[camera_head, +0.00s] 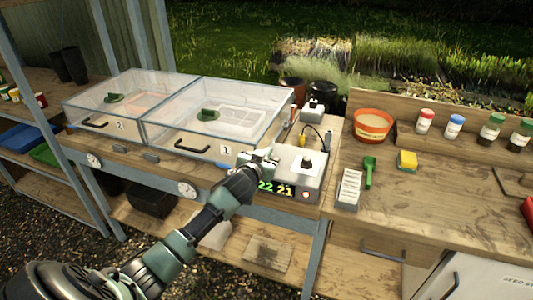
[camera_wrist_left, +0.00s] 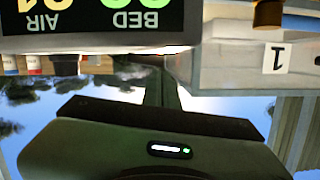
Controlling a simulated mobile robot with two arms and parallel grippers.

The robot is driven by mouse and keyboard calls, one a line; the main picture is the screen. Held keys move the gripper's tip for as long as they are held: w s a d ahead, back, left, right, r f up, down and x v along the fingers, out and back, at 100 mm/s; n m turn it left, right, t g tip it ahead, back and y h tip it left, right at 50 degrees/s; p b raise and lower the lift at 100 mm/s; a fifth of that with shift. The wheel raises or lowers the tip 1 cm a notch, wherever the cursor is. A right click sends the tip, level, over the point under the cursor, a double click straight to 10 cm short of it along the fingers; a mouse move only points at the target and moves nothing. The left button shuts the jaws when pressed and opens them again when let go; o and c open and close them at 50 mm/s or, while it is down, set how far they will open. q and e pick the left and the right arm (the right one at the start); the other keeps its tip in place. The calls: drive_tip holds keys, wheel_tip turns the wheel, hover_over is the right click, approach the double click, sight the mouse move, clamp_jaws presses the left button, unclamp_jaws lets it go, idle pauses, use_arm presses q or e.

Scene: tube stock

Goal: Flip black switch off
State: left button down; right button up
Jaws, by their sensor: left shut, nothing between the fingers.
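The grey control box (camera_head: 311,182) stands on the bench right of the clear-lidded beds. Its front has a lit display (camera_head: 275,187) reading 22 and 21, and a small round reddish spot (camera_head: 306,194). A black knob-like part (camera_head: 307,162) sits on its top; I cannot tell whether this is the black switch. My left gripper (camera_head: 268,158) is shut and empty, at the box's left top edge, and hides part of the top. I cannot tell whether it touches. In the left wrist view the display (camera_wrist_left: 95,18) appears upside down, labelled BED and AIR. My right gripper is out of view.
Two clear-lidded beds (camera_head: 187,143) with black handles stand left of the box. A smaller grey box (camera_head: 313,110) with a dark top part and cables is behind it.

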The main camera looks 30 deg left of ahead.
use_arm(q)
drive_tip(key=shift+f, duration=0.1)
drive_tip(key=shift+a+f+n+h, duration=0.15)
drive_tip(key=shift+f+n+h, duration=0.2)
drive_tip(key=shift+n, duration=0.15)
drive_tip(key=r+p, duration=0.2)
drive_tip(key=r, duration=0.1)
drive_tip(key=r+p, duration=0.1)
drive_tip(key=p, duration=0.1)
drive_tip(key=shift+a+r, duration=0.15)
drive_tip(key=shift+a, duration=0.15)
drive_tip(key=b+v, duration=0.1)
drive_tip(key=v, duration=0.9)
drive_tip(key=shift+s+a+b, duration=0.2)
drive_tip(key=shift+b, duration=0.2)
